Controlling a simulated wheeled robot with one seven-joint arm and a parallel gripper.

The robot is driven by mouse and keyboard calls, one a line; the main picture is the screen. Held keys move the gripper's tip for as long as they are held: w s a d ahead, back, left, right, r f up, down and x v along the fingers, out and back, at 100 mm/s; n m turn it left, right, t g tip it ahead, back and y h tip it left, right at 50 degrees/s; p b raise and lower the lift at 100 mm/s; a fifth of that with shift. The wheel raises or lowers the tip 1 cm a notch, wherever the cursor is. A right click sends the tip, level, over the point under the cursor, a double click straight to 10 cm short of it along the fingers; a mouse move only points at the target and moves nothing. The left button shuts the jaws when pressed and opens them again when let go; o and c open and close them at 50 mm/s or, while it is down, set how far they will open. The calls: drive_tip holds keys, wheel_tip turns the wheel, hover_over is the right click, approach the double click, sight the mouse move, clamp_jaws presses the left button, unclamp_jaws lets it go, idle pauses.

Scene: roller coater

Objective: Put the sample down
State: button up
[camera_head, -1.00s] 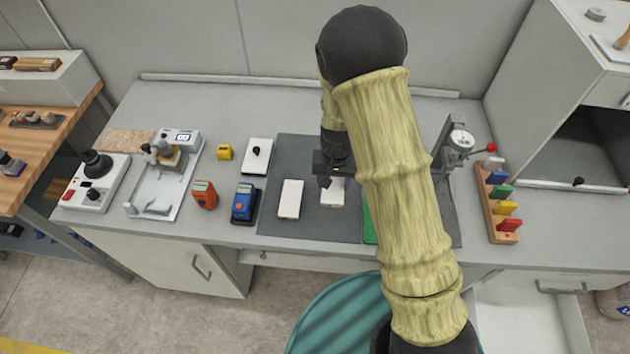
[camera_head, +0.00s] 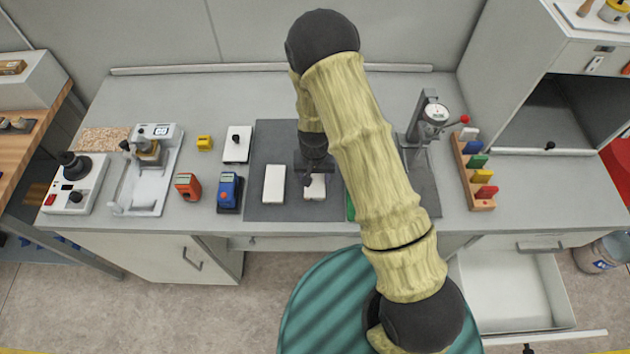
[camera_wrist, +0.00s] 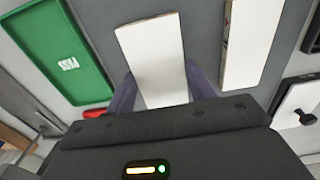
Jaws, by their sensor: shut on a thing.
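My gripper (camera_head: 312,180) is over the dark grey mat (camera_head: 262,212) on the bench. It is shut on a white rectangular sample (camera_head: 316,188). In the wrist view the sample (camera_wrist: 153,55) lies between the two purple-grey fingers (camera_wrist: 158,90), which touch its long sides. Its near end is hidden by the gripper body. I cannot tell whether the sample touches the mat. A second white sample (camera_head: 274,184) lies flat on the mat just to the left; in the wrist view it shows at the right (camera_wrist: 245,45).
A green tray (camera_wrist: 62,50) lies beside the held sample, mostly hidden behind my arm in the head view. A dial gauge stand (camera_head: 430,115) and a rack of coloured tabs (camera_head: 474,170) stand to the right. Blue (camera_head: 229,192) and orange (camera_head: 187,186) meters stand left.

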sight(314, 182)
drive_tip(key=shift+w+f+p, duration=0.1)
drive_tip(key=shift+f+p, duration=0.35)
drive_tip(key=shift+f, duration=1.2)
drive_tip(key=shift+f, duration=0.15)
drive_tip(key=o, duration=1)
wheel_tip(314, 182, up, 11)
drive_tip(key=b, duration=0.3)
drive_tip(key=shift+b, duration=0.4)
drive_tip(key=shift+r, duration=0.7)
